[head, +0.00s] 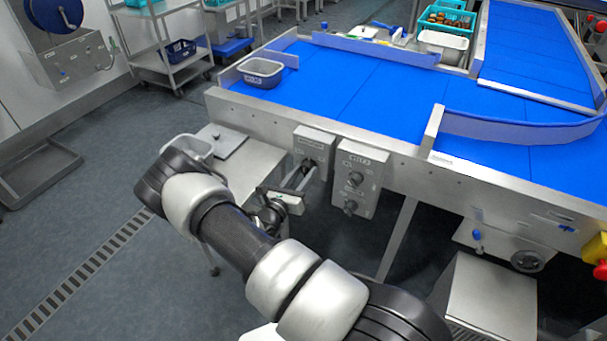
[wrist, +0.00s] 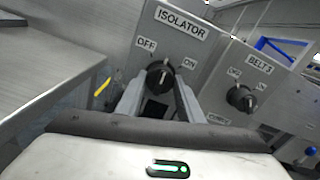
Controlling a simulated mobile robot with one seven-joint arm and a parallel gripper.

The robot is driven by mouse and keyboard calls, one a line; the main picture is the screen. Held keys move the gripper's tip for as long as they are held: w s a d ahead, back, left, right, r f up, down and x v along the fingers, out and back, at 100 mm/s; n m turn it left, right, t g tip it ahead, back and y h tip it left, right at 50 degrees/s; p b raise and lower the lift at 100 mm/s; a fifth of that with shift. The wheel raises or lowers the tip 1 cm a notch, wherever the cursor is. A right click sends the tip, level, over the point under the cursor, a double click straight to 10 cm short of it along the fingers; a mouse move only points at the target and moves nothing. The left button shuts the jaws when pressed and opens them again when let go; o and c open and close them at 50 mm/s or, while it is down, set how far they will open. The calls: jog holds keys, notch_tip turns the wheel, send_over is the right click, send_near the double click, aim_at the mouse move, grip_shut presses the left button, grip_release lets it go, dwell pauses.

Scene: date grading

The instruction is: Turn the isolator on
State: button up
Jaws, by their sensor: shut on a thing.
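The isolator is a grey box (head: 314,146) on the side of the belt frame. In the wrist view its plate (wrist: 176,40) reads ISOLATOR, with OFF at the left and ON at the right. Its black rotary knob (wrist: 160,74) has a pale mark near its top that seems to lie between the two words; I cannot tell the exact setting. My gripper (wrist: 158,84) is shut on this knob, one finger on each side. In the head view my gripper (head: 302,176) reaches the box from below left, and the knob is hidden there.
A second box (head: 360,172), marked BELT 3, with its own knob (wrist: 241,98), stands close at the right. A steel side table (head: 245,168) with a grey tub (head: 190,146) is at the left. The blue belt (head: 360,90) lies above and behind.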

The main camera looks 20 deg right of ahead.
jog(key=m, duration=0.4)
jog(key=shift+m, duration=0.3)
jog(key=m, duration=0.4)
jog(key=shift+m, duration=0.4)
jog(key=o, duration=1.1)
jog(key=shift+c, duration=0.2)
jog(key=shift+a, duration=0.1)
jog(key=p+v, duration=0.1)
jog(key=v, duration=1.6)
jog(key=shift+s+a, duration=0.1)
jog(key=shift+s, duration=0.05)
